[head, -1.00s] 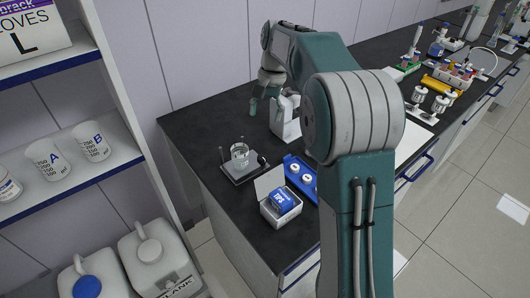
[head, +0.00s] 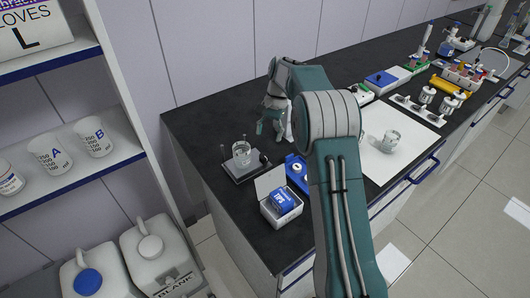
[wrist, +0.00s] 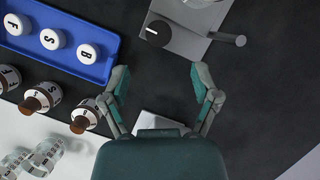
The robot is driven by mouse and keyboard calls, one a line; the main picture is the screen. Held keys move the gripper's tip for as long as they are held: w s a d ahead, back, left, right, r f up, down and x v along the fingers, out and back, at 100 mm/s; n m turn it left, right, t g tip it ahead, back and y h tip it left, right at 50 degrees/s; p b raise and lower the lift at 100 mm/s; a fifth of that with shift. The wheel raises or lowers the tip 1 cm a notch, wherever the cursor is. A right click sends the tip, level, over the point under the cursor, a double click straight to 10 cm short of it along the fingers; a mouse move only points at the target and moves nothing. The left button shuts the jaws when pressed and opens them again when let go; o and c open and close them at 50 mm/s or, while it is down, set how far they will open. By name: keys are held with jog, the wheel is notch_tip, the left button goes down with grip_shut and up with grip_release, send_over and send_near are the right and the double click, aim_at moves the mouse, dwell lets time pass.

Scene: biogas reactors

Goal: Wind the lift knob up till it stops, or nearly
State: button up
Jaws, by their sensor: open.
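A grey stand (head: 240,172) with a glass beaker (head: 241,153) on it sits on the dark bench. A black knob (head: 264,157) shows at its right side. I cannot tell for certain which one is the lift knob.
An open white box (head: 281,207) stands at the bench's front. A white sheet (head: 375,160) bears a glass beaker (head: 391,140). Bare bench lies left of the stand.

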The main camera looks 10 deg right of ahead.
aim_at(265, 155)
jog(key=x, duration=0.6)
jog(key=shift+s+f, duration=0.1)
jog(key=shift+f, duration=0.25)
grip_shut()
